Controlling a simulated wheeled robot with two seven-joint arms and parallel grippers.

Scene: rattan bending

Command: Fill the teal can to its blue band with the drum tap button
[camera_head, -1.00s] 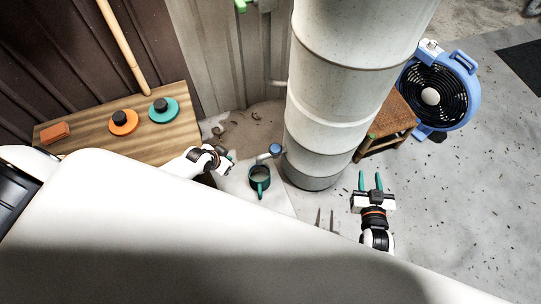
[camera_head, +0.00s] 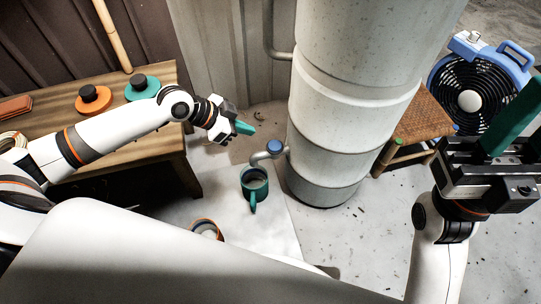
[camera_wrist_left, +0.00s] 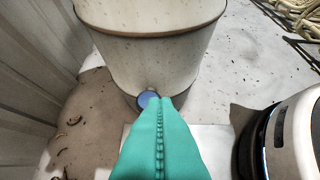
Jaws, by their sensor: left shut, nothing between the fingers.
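The blue tap button (camera_head: 274,147) sits low on the drum's front (camera_head: 352,110). My left gripper (camera_head: 244,128) is shut and empty, above and left of the button, apparently apart from it. In the left wrist view its teal fingers (camera_wrist_left: 160,140) point towards the blue button (camera_wrist_left: 148,99) and partly hide the tap. My right gripper (camera_head: 510,120) is raised at the right edge, partly cut off.
A wooden bench (camera_head: 160,150) at left holds an orange disc (camera_head: 93,103) and a teal disc (camera_head: 142,90) with dark knobs. An orange-rimmed cup (camera_head: 207,229) stands nearer me. A woven stool (camera_head: 420,117) and a blue fan (camera_head: 470,95) stand right of the drum.

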